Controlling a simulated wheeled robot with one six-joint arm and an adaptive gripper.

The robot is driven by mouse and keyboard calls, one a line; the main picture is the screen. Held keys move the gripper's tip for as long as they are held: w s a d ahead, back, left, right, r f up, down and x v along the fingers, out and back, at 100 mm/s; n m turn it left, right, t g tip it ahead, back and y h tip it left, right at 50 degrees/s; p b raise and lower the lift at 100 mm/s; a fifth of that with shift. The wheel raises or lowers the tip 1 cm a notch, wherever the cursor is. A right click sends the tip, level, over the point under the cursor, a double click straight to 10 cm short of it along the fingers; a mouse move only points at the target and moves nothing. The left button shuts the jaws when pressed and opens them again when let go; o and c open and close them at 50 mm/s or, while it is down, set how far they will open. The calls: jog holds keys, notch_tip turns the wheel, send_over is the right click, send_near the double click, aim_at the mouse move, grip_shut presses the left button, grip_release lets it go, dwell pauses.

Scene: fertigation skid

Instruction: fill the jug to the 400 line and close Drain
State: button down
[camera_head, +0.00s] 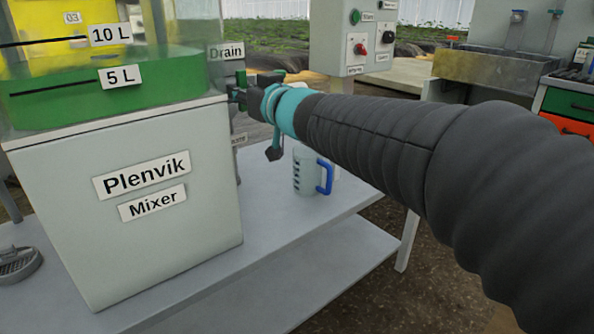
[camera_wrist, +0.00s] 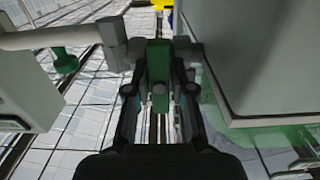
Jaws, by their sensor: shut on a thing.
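The clear jug (camera_head: 305,172) with a blue handle stands upright on the grey bench, right of the mixer (camera_head: 130,200). Dark marks show on its side, but I cannot read its level or the 400 line. The Drain label (camera_head: 226,51) is on the mixer's right side, above my gripper (camera_head: 246,92). In the wrist view, my gripper (camera_wrist: 159,98) is shut on the green Drain handle (camera_wrist: 158,62), which lies between its fingers. The outlet is largely hidden, and I cannot tell whether liquid runs.
Green liquid (camera_head: 110,90) fills the mixer's clear tank to around the 5 L mark. A control box (camera_head: 352,38) with a red knob stands behind my arm. A sink (camera_head: 495,68) and a drawer cabinet (camera_head: 568,103) are at the right. The bench right of the jug is clear.

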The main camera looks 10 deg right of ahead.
jog(key=shift+a+f+n+b, duration=0.1)
jog(key=shift+n+b, duration=0.35)
jog(key=shift+n, duration=0.55)
jog(key=n+b, duration=0.1)
jog(key=n, duration=0.3)
jog(key=n+b, duration=0.1)
jog(key=n, duration=0.4)
jog(key=shift+n+b, duration=0.3)
jog(key=shift+b, duration=0.1)
jog(key=shift+r, duration=0.2)
dwell(2.3)
